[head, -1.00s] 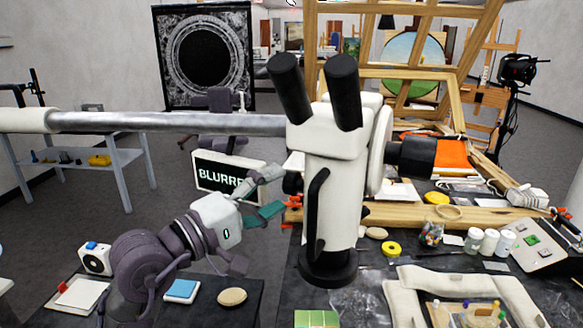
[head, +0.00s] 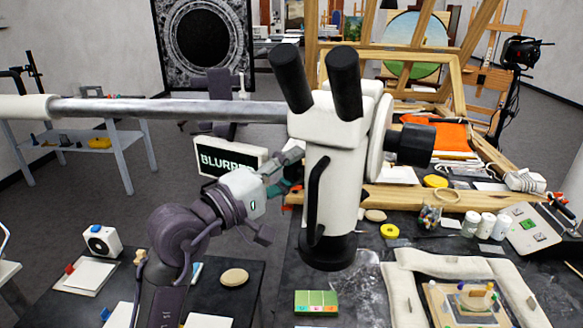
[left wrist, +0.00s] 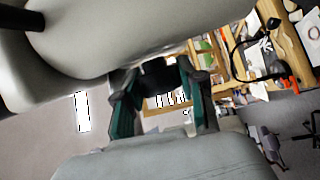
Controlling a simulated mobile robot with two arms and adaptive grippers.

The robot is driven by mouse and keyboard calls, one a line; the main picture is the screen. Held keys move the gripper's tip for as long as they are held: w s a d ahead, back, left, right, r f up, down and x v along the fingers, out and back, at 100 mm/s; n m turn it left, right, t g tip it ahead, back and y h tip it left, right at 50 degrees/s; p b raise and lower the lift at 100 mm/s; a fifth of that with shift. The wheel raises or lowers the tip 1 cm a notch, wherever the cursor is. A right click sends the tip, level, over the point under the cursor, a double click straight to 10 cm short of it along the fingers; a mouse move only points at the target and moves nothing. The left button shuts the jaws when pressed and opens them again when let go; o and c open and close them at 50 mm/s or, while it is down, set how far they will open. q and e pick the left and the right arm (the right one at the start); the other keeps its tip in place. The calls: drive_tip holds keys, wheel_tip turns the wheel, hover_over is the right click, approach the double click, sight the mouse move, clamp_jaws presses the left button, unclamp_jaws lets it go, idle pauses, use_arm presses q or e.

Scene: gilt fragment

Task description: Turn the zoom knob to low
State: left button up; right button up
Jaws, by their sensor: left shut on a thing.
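The white microscope (head: 333,185) with two black eyepieces stands upright on its boom over the dark table. My left gripper (head: 287,172) is at the left side of its body. In the left wrist view its teal-padded fingers (left wrist: 160,92) are closed on a black knob (left wrist: 158,76), which I take for the zoom knob. In the head view the gripper mostly hides this knob, and no marks on it are readable. A screen (head: 228,157) behind the gripper shows a partly covered word beginning "BLURR". My right gripper is not in view.
A long metal boom (head: 170,110) crosses from the left to the microscope. A large black cylinder (head: 412,144) juts from its right side. A padded frame (head: 455,265), a green box (head: 316,302) and white jars (head: 480,225) sit on the table. A wooden easel (head: 450,75) stands behind.

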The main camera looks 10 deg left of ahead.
use_arm(q)
drive_tip(key=shift+r+g+y+p, duration=0.15)
drive_tip(key=shift+g+y+p, duration=0.2)
drive_tip(key=shift+p, duration=0.65)
drive_tip(key=shift+n+g+y+p, duration=0.65)
drive_tip(key=shift+y+p, duration=0.1)
drive_tip(key=shift+p, duration=0.4)
drive_tip(key=shift+n+g+y+p, duration=0.35)
drive_tip(key=shift+g+y+p, duration=0.2)
drive_tip(key=shift+g, duration=0.25)
drive_tip(key=shift+f+g+y+p, duration=0.2)
drive_tip(key=shift+g+y+p, duration=0.1)
drive_tip(key=shift+g, duration=0.3)
drive_tip(key=shift+f, duration=0.1)
drive_tip(key=o, duration=1.1)
drive_tip(key=shift+o, duration=0.2)
